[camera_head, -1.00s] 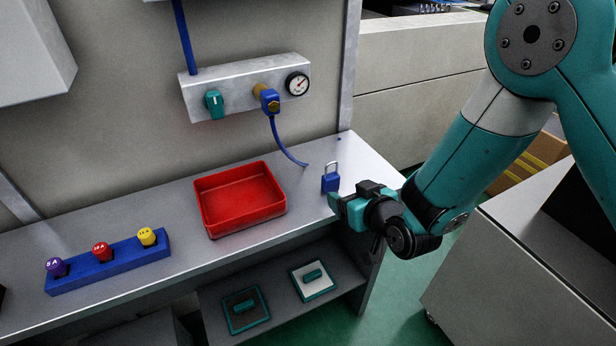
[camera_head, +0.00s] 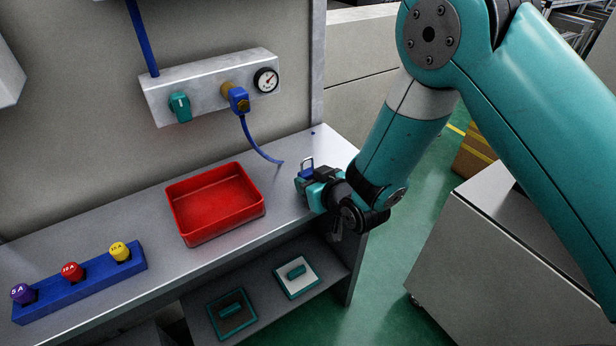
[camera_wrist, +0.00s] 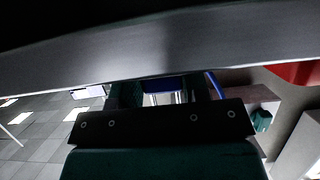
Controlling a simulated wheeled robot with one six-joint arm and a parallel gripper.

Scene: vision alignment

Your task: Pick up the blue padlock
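The blue padlock (camera_head: 307,173) stands near the right end of the grey workbench, with its silver shackle up. My gripper (camera_head: 306,184) is at the padlock and hides its lower part in the head view. In the wrist view the blue padlock body (camera_wrist: 163,84) shows in the gap between the two teal fingers of my gripper (camera_wrist: 165,93). The fingers are apart, one on each side of it. I cannot tell whether they touch it.
A red tray (camera_head: 215,232) lies on the workbench (camera_head: 150,217) left of the padlock. A blue holder (camera_head: 82,288) with purple, red and yellow plugs stands further left. A blue hose (camera_head: 256,146) hangs behind. A lower shelf holds two small plates.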

